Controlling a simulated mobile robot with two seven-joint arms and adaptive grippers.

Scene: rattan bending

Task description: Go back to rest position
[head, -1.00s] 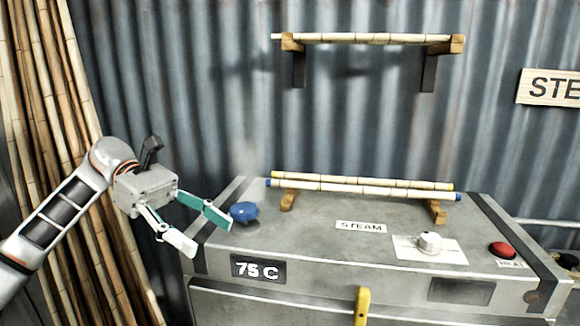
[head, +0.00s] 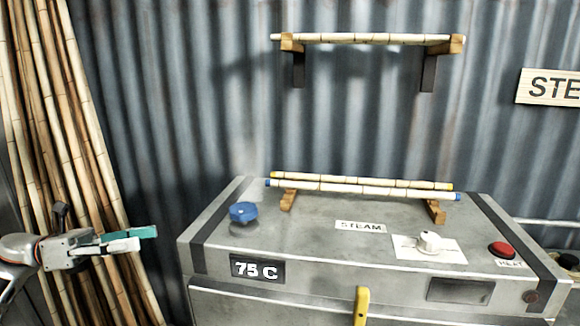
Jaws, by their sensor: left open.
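My left gripper (head: 148,239) is at the lower left, in front of the leaning poles. It is open and empty, with one teal finger and one white finger pointing right. It is clear of the grey steam box (head: 330,258) and well to the left of the blue knob (head: 243,212). My right gripper does not show in the head view.
Two rattan poles (head: 350,187) lie on wooden rests on the box top. A dial (head: 430,241), a red button (head: 502,250) and a yellow handle (head: 361,306) are on the box. Another pole (head: 370,38) rests on wall brackets. Tall poles (head: 75,130) lean at left.

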